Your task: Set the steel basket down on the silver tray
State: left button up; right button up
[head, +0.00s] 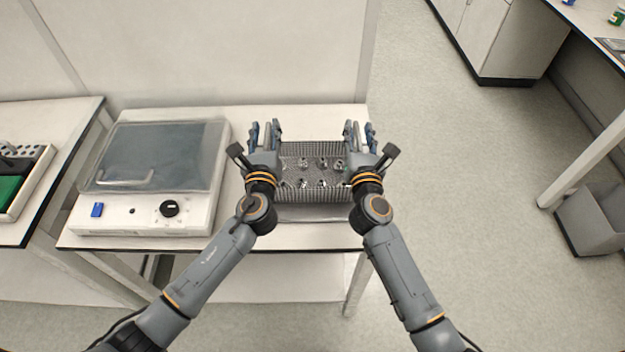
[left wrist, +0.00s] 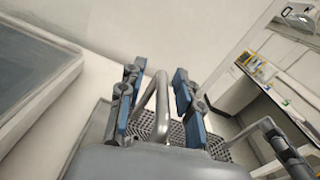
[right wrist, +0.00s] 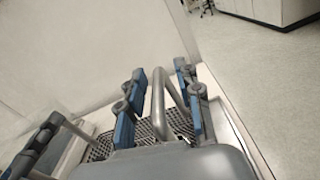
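The steel basket (head: 314,190), a grey mesh box with several small metal parts in it, sits over the silver tray (head: 312,214) on the white table. The tray's rim shows along the front of the basket and in the left wrist view (left wrist: 88,138). My left gripper (head: 264,135) is open at the basket's left side, with one bar handle (left wrist: 161,110) between its spread fingers. My right gripper (head: 360,135) is open at the right side, with the other handle (right wrist: 158,105) between its fingers. Gaps show between handles and fingers. The basket's sides are partly hidden by the grippers.
A white device with a dark glass lid (head: 150,155) and a black knob stands just left of the basket. A green item and a rack (head: 22,175) are on the far left table. The table's right edge is close to my right gripper. Floor is open to the right.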

pick_arm(q)
jog(key=shift+d, duration=0.1)
pick_arm(e)
jog(key=shift+a, duration=0.1)
pick_arm(q)
jog(key=shift+s, duration=0.4)
pick_arm(e)
jog(key=shift+s, duration=0.25)
pick_arm(q)
jog(key=s, duration=1.1)
pick_arm(e)
jog(key=s, duration=1.1)
jog(key=shift+s, duration=0.3)
pick_arm(q)
jog(key=shift+d, duration=0.1)
jog(key=shift+s, duration=0.1)
